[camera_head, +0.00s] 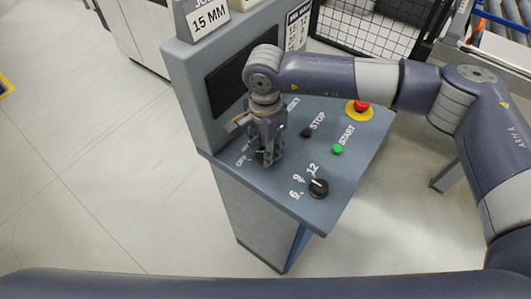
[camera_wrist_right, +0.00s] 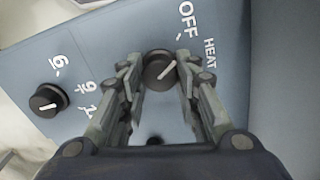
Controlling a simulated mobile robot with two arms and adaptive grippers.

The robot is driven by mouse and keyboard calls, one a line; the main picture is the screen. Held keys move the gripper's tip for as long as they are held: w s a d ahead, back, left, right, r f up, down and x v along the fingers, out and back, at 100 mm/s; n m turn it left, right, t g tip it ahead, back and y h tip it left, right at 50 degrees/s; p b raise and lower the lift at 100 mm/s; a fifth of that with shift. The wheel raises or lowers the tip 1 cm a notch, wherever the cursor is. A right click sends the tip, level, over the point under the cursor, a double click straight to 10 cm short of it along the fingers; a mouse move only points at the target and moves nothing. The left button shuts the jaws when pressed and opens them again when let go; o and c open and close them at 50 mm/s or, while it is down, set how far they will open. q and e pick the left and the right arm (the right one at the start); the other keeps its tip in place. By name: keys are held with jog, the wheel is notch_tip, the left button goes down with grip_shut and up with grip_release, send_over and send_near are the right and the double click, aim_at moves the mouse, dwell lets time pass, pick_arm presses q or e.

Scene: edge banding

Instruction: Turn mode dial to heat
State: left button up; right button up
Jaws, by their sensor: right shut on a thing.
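The mode dial (camera_wrist_right: 160,66) is a round black knob with a pale pointer line, beside the OFF (camera_wrist_right: 187,20) and HEAT (camera_wrist_right: 210,53) labels in the right wrist view. Its pointer slants up and right, toward the side with these labels; I cannot tell exactly which mark it meets. My right gripper (camera_head: 267,159) points down at the panel, and its fingers (camera_wrist_right: 159,70) are shut on the dial from both sides. In the head view the gripper hides the dial. My left gripper is not in view.
The sloped control panel (camera_head: 345,125) also carries a thickness dial (camera_head: 319,188) marked 6, 9 and 12, a green START button (camera_head: 338,149), a black STOP button (camera_head: 306,132) and a red emergency button (camera_head: 361,106). A dark screen (camera_head: 233,75) stands behind the gripper.

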jog(key=m+b, duration=0.2)
jog(key=b, duration=0.1)
jog(key=m+b, duration=0.2)
jog(key=b, duration=0.2)
jog(key=shift+f+m, duration=0.2)
jog(key=shift+m, duration=0.2)
jog(key=shift+r+m+b, duration=0.2)
jog(key=shift+m+b, duration=0.6)
jog(key=shift+b, duration=0.2)
jog(key=shift+r, duration=0.1)
jog(key=o, duration=1.1)
notch_tip(320, 180, up, 12)
